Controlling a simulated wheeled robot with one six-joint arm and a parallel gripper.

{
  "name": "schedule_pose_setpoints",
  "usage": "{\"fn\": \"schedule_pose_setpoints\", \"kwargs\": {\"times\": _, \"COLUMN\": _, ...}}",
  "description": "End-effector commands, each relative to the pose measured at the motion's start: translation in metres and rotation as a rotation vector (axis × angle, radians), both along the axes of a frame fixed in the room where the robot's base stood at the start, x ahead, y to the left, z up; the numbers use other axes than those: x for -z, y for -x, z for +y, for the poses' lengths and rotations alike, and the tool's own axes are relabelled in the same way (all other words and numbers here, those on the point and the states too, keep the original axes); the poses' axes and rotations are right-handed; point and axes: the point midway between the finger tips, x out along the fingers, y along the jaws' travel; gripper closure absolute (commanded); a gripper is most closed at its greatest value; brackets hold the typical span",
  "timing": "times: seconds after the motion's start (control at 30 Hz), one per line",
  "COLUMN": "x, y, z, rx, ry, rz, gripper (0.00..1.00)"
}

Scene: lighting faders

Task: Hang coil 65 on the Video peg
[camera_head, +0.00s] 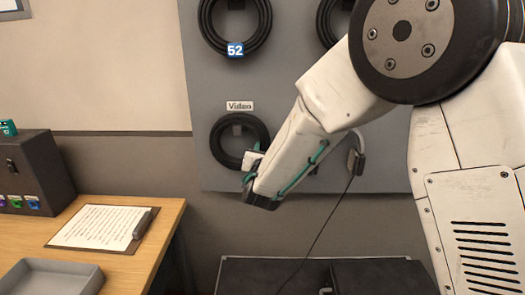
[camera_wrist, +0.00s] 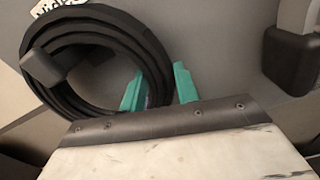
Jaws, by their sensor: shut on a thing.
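A black cable coil (camera_head: 221,157) is at the panel under the "Video" label (camera_head: 239,105). It fills the left of the wrist view (camera_wrist: 150,48). The dark Video peg (camera_head: 237,129) shows inside the ring. In the wrist view the peg's blocky end (camera_wrist: 45,65) stands in front of the coil's band, so the coil appears to be around it. My gripper (camera_head: 252,163) is shut on the coil's lower right side, its teal fingers (camera_wrist: 157,88) either side of the band. The coil's number is not readable; whether its weight rests on the peg I cannot tell.
Coil 52 (camera_head: 235,30) hangs above the label, and another coil (camera_head: 325,22) hangs upper right. The wooden table (camera_head: 160,215) at left holds a clipboard (camera_head: 100,227), a grey tray (camera_head: 50,278) and a dark box (camera_head: 38,170).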

Motion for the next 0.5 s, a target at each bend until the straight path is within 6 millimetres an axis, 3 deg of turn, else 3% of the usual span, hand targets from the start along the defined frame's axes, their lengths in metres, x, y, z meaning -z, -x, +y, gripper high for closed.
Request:
{"fn": "schedule_pose_setpoints", "kwargs": {"times": 0.07, "x": -0.0012, "y": -0.0002, "z": 0.0001, "rx": 0.000, "ry": -0.001, "rz": -0.002, "gripper": 1.00}}
{"fn": "schedule_pose_setpoints", "kwargs": {"times": 0.1, "x": -0.0012, "y": -0.0002, "z": 0.0001, "rx": 0.000, "ry": -0.001, "rz": -0.002, "gripper": 0.67}}
{"fn": "schedule_pose_setpoints", "kwargs": {"times": 0.2, "x": -0.0010, "y": -0.0002, "z": 0.0001, "rx": 0.000, "ry": -0.001, "rz": -0.002, "gripper": 0.44}}
{"fn": "schedule_pose_setpoints", "kwargs": {"times": 0.5, "x": 0.0005, "y": 0.0025, "z": 0.0002, "rx": 0.000, "ry": 0.001, "rz": 0.002, "gripper": 0.44}}
